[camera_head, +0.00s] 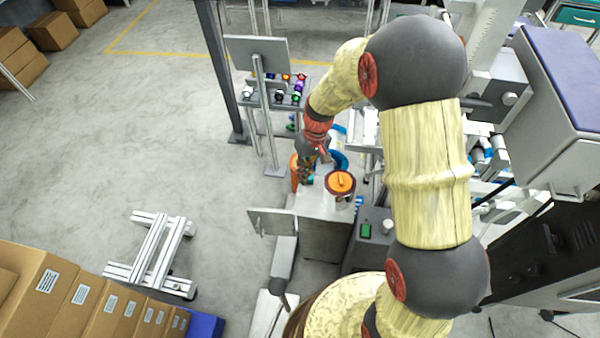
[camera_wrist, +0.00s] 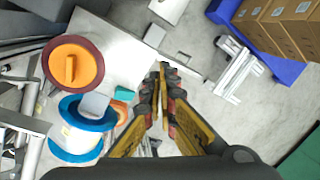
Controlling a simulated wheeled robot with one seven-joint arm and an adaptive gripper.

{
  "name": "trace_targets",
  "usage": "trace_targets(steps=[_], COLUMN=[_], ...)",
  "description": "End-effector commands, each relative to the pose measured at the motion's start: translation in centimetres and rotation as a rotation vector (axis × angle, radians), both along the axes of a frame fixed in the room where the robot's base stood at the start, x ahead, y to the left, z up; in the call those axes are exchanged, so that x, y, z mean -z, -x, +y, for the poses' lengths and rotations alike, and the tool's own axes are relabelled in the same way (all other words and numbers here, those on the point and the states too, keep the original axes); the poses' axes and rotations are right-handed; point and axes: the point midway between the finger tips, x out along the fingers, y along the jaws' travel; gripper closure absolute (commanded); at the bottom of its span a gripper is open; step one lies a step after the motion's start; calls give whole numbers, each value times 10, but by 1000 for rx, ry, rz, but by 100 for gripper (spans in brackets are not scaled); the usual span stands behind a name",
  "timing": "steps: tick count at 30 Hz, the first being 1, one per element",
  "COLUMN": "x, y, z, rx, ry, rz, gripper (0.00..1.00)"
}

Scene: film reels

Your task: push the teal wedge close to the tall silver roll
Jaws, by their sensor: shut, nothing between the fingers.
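My gripper (camera_wrist: 164,72) is shut and empty, its fingertips together near the edge of the pale table top (camera_wrist: 112,42). The small teal wedge (camera_wrist: 123,93) lies left of the fingers in the wrist view, apart from them. A grey, silvery piece (camera_wrist: 95,104) shows left of the wedge, in front of or against the blue-rimmed spool; it may be the tall silver roll, but I cannot tell its full shape. In the head view my gripper (camera_head: 306,172) is small at the table's left side, and I cannot make out the wedge there.
A blue-rimmed white spool (camera_wrist: 78,138) and a maroon reel with an orange centre (camera_wrist: 72,65) crowd the left in the wrist view. The reel (camera_head: 341,183) also shows in the head view. An orange object (camera_wrist: 120,110) sits beside the wedge. The table's near part (camera_head: 322,206) looks clear.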

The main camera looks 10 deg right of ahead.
Motion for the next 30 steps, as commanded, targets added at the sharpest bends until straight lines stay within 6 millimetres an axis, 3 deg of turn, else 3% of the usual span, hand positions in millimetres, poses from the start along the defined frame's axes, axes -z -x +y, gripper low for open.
trace_targets(steps=[1, 6, 10, 12, 15, 17, 24, 30], x=[24, 95, 135, 139, 128, 124, 124, 139], y=[-10, -49, -88, -113, -147, -159, -165, -166], z=[2, 8, 13, 14, 13, 13, 11, 16], rx=[-29, -178, -334, -424, -553, -622, -803, -821], ry=[-15, -72, -101, -101, -82, -69, -44, -45], rz=[2, -51, -153, -230, -345, -393, -453, -455], gripper=[100, 100, 100, 100, 100, 100, 100, 100])
